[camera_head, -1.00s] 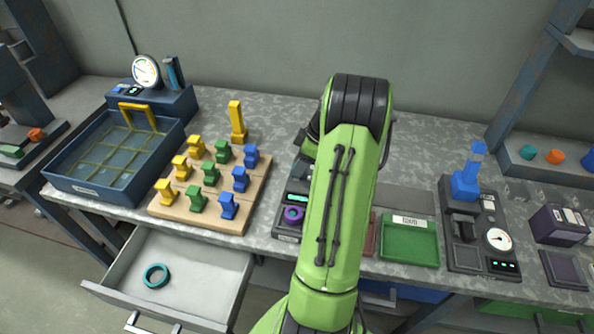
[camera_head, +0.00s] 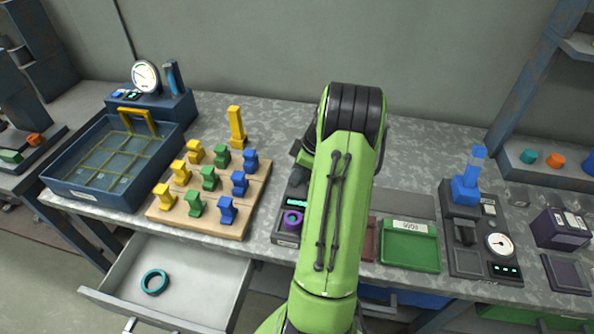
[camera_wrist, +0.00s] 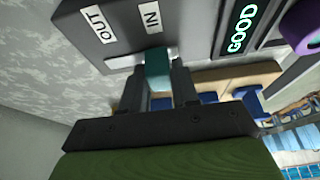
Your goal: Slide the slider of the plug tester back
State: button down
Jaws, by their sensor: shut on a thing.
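The plug tester (camera_head: 287,236) is a dark box on the bench, partly hidden behind my green arm in the head view. In the wrist view its casing (camera_wrist: 75,22) carries OUT and IN labels and a display (camera_wrist: 243,28) reading GOOD in green. My gripper (camera_wrist: 158,88) is shut on the teal slider (camera_wrist: 157,68), with one dark finger on each side. The slider sits beside the IN label. A purple ring-shaped part (camera_wrist: 302,28) is on the tester; it also shows in the head view (camera_head: 291,219). My gripper is hidden in the head view.
A wooden board (camera_head: 245,217) with several yellow, green and blue pieces stands left of the tester. A green tray (camera_head: 410,258) lies to the right. An open drawer (camera_head: 205,280) with a teal ring (camera_head: 154,282) sits below the bench edge.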

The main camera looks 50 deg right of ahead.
jog(key=shift+w+d+r+p, duration=0.1)
jog(key=shift+w+d+p, duration=0.3)
jog(key=shift+d, duration=0.3)
jog(key=shift+w+d+f+p, duration=0.1)
jog(key=shift+w+d+p, duration=0.1)
jog(key=shift+d+p, duration=0.4)
jog(key=shift+w+d+r+p, duration=0.1)
jog(key=shift+w+d+p, duration=0.2)
jog(key=shift+d, duration=0.55)
jog(key=c, duration=0.9)
grip_release()
jog(key=shift+d, duration=0.1)
jog(key=p+v, duration=0.4)
jog(key=v, duration=1.1)
jog(key=shift+s+r, duration=0.2)
jog(key=shift+r, duration=0.05)
